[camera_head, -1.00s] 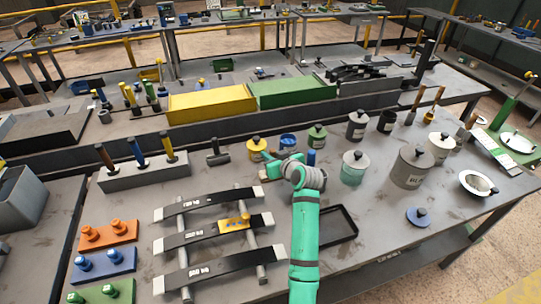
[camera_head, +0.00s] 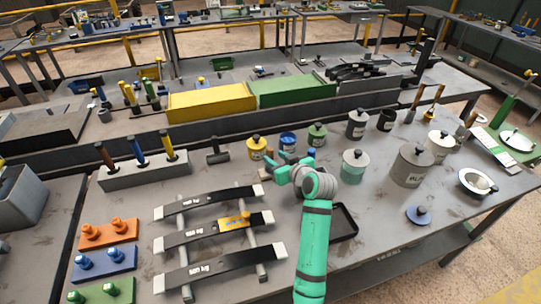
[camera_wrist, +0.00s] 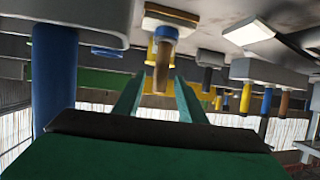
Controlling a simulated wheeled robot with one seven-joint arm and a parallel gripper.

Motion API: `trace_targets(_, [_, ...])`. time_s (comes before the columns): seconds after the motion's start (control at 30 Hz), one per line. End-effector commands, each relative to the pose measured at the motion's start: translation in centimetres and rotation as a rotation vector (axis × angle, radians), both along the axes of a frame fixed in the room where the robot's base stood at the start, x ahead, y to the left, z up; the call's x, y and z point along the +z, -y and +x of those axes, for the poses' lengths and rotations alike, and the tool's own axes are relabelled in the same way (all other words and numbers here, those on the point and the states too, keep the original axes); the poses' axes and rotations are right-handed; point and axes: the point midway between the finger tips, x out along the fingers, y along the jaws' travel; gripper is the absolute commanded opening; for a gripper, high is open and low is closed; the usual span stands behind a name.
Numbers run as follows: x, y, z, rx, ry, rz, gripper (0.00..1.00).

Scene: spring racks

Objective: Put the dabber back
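My gripper (camera_head: 275,166) is open, with its two teal fingers pointing left, low over the workbench behind the black tray. A small tan piece (camera_head: 264,172) sits just beyond the fingertips, partly hidden. In the wrist view, which is upside down, a brown tapered handle with a tan collar (camera_wrist: 162,65) stands in line with the gap between the fingers (camera_wrist: 158,92). It looks like the dabber, seated in a pale base (camera_wrist: 170,20); no finger visibly grips it. A blue upright cylinder (camera_head: 311,154) stands beside the gripper and shows large in the wrist view (camera_wrist: 55,80).
A yellow pot (camera_head: 256,148), a blue pot (camera_head: 287,142) and a green pot (camera_head: 317,135) stand behind the gripper. The black tray (camera_head: 344,236) and spring rack (camera_head: 205,271) lie in front.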

Motion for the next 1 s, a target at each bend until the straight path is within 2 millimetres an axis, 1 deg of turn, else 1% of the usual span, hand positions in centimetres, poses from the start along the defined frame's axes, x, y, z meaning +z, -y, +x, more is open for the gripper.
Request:
trace_targets(0.03, [0.4, 0.4, -0.8, -0.001, 0.002, 0.000, 0.37])
trace_targets(0.13, [1.1, 1.1, -2.2, -0.001, 0.002, 0.000, 0.37])
trace_targets(0.33, [1.9, 1.8, -3.9, 0.004, 0.001, 0.000, 0.37])
trace_targets(0.5, [2.0, 2.0, -4.3, 0.003, 0.000, 0.000, 0.37])
trace_targets(0.8, [2.0, 1.7, -4.2, 0.008, 0.000, 0.000, 0.37])
trace_targets(1.0, [2.0, 2.0, -4.2, 0.003, 0.000, 0.000, 0.37])
